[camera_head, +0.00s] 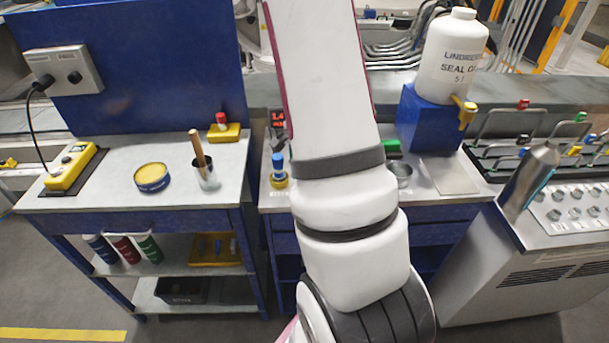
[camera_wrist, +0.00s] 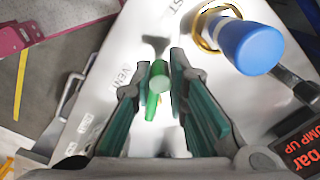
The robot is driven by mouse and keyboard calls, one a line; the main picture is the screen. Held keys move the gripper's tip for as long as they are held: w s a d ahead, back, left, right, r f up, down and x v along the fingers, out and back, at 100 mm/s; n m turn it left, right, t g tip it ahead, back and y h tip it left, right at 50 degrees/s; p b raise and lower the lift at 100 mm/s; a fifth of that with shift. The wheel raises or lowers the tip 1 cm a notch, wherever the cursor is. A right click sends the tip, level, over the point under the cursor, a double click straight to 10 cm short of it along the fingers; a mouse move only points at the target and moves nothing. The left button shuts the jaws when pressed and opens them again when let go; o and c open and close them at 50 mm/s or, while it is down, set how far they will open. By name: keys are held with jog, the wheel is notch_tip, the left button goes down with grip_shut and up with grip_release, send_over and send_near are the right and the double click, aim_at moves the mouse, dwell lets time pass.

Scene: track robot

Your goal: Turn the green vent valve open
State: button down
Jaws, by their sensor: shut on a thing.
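The green vent valve (camera_wrist: 157,82) shows in the wrist view as a small green handle on a pale metal panel (camera_wrist: 140,40), beside the printed word VENT. My gripper (camera_wrist: 161,72) has its two fingers on either side of the handle and is shut on it. The handle's lower part points down the picture between the fingers. In the head view my arm hides the valve and my gripper.
A large blue knob (camera_wrist: 252,47) on a brass collar stands close right of my gripper. A red-lettered display (camera_wrist: 300,150) is at lower right. In the head view, a white oil jug (camera_head: 452,60) stands on a blue stand (camera_head: 425,120) right of my arm.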

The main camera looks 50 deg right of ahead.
jog(key=shift+w+d+m+b, duration=0.1)
jog(key=shift+w+d+m, duration=0.25)
jog(key=shift+m, duration=0.45)
jog(key=shift+w+d+m+b, duration=0.15)
jog(key=shift+w+m, duration=0.25)
jog(key=shift+m, duration=0.4)
jog(key=shift+w+d+m+b, duration=0.15)
jog(key=shift+w+m, duration=0.25)
jog(key=shift+m, duration=0.4)
jog(key=shift+d, duration=0.1)
jog(key=c, duration=1.6)
grip_release()
jog(key=shift+w, duration=0.1)
jog(key=shift+o, duration=0.2)
notch_tip(320, 180, up, 12)
